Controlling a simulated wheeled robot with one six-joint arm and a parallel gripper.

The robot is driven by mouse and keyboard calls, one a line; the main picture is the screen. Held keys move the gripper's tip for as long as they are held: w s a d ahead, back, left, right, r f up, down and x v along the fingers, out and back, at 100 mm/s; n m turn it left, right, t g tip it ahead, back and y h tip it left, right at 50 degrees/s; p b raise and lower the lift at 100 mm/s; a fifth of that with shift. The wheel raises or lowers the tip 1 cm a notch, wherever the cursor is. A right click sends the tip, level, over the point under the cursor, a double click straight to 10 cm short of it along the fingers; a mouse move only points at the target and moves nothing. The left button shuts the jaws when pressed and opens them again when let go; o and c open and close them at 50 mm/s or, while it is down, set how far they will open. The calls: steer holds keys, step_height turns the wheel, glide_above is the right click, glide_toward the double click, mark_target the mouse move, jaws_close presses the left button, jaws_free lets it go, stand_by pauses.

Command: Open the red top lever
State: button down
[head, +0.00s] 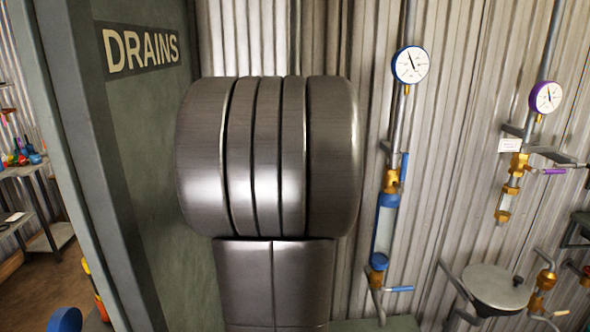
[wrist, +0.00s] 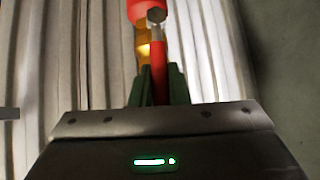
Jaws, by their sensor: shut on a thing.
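The red lever (wrist: 160,88) shows in the wrist view, running down from a red head with a metal nut at the top of the picture. My gripper (wrist: 159,72) has its green fingers on either side of the lever and is shut on it. A brass fitting (wrist: 143,50) lies just behind and to the left of the lever. In the head view my own thick grey arm link hides the gripper and the red lever.
In the head view, a green panel marked DRAINS (head: 142,50) stands at the left. A blue-rimmed gauge (head: 410,65) and a blue lever (head: 404,175) are on the right, with a purple-rimmed gauge (head: 546,97) and a round grey plate (head: 495,287) beyond.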

steer(key=shift+f, duration=0.15)
steer(key=c, duration=1.4)
jaws_free()
steer(key=shift+s, duration=0.1)
steer(key=b+v, duration=0.2)
steer(key=v, duration=1.2)
steer(key=shift+w, duration=0.2)
steer(key=p+x, duration=0.2)
steer(key=x, duration=1.1)
steer(key=shift+w+f, duration=0.2)
steer(key=shift+a+f, duration=0.1)
